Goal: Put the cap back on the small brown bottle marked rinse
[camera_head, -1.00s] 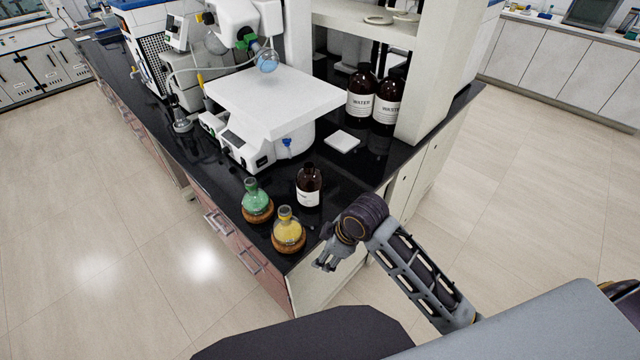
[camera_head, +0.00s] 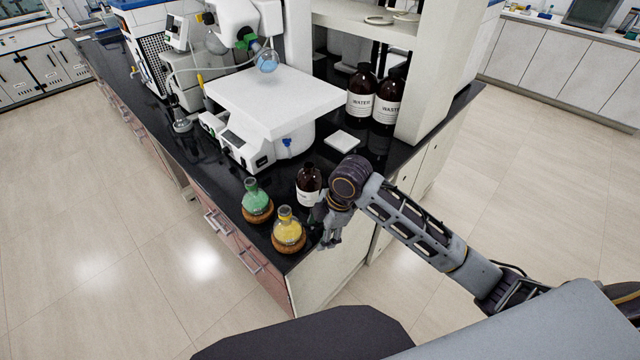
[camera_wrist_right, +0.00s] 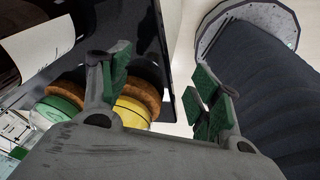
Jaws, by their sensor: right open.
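The small brown bottle (camera_head: 308,180) stands upright near the front corner of the black bench; its label is too small to read. In the right wrist view its dark side and white label (camera_wrist_right: 38,45) show at the upper left. I cannot make out the cap in either view. My right gripper (camera_head: 328,234) is at the bench corner, just right of and in front of the bottle, pointing down. In the wrist view its green-padded fingers (camera_wrist_right: 163,85) are apart with nothing between them. My left gripper is out of view.
A yellow flask (camera_head: 289,229) and a green flask (camera_head: 256,197) on cork rings stand left of the gripper. Larger brown bottles labelled water (camera_head: 361,104) and waste (camera_head: 387,112) stand farther back. A white flat square (camera_head: 343,141) lies on the bench (camera_head: 225,178).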

